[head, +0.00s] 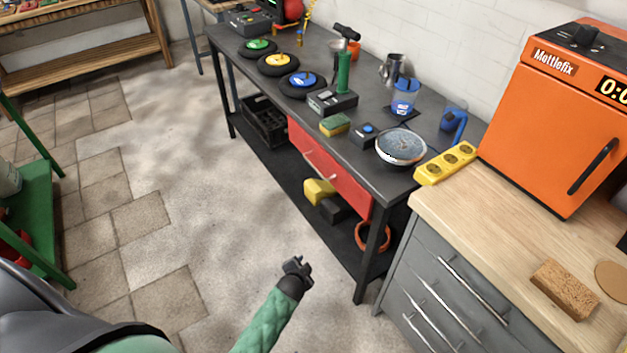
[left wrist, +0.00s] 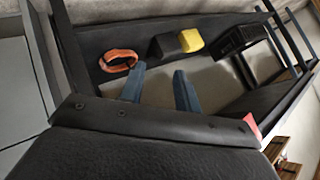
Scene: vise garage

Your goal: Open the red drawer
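The red drawer (head: 335,172) is set under the dark workbench top in the head view. Its front looks level with the bench's front side, so it appears closed. A thin pale handle (head: 320,164) runs along its front. My left gripper (head: 297,265) is in front of the bench, below and left of the drawer's near end, apart from it. In the left wrist view the two left fingers (left wrist: 160,88) stand apart with nothing between them. A small red patch (left wrist: 252,125) at the right there may be the drawer. My right gripper is not in view.
The lower shelf holds a black crate (head: 265,122), a yellow tool (head: 320,191) and an orange ring (head: 373,237). Grey cabinet drawers (head: 450,300) stand right of the bench. A bench leg (head: 368,262) is near the gripper. The floor (head: 190,200) on the left is clear.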

